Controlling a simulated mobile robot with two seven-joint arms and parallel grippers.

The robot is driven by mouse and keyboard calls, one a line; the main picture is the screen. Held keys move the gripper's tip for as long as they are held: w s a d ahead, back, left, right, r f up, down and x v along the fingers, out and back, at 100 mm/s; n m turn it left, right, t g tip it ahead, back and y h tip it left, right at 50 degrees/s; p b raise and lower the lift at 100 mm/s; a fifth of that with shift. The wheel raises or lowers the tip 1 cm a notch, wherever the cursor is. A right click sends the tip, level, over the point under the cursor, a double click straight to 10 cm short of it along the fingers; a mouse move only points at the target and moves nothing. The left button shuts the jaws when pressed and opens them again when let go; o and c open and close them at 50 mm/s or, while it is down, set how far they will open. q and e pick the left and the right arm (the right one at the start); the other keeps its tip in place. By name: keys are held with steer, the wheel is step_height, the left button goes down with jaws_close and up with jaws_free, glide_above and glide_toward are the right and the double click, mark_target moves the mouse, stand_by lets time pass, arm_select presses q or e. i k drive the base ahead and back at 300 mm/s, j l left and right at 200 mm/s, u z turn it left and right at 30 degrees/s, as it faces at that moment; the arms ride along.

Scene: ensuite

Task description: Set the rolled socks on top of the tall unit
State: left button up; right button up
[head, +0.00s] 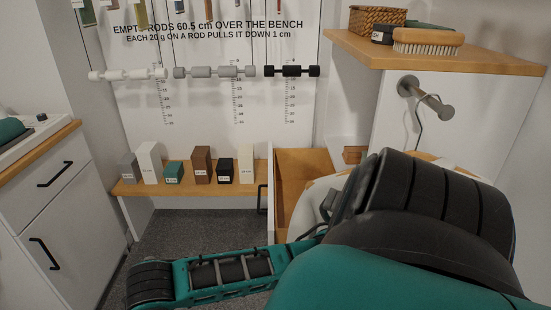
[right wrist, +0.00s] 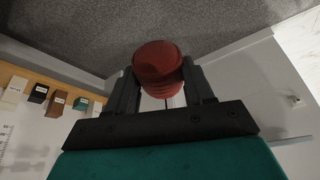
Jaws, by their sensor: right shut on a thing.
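The rolled socks (right wrist: 158,62) are a dark red bundle between the two black fingers of my right gripper (right wrist: 160,70) in the right wrist view. The gripper is shut on them, and they are held above the grey floor. In the head view I cannot make out the socks or my right gripper; my arm fills the lower right. A tall white unit with a wooden top (head: 490,64) stands at the right of the head view. My left gripper is not in view.
On the unit's top are a wicker basket (head: 376,21), a dark labelled box (head: 383,35) and a brush (head: 428,40). A metal peg (head: 428,98) sticks out below. Several labelled blocks stand on the low bench (head: 130,188); an open drawer (head: 290,184) is beside it.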

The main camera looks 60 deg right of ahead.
mark_target(478, 55)
steer(key=k+z, duration=0.1)
steer(key=z, duration=1.15)
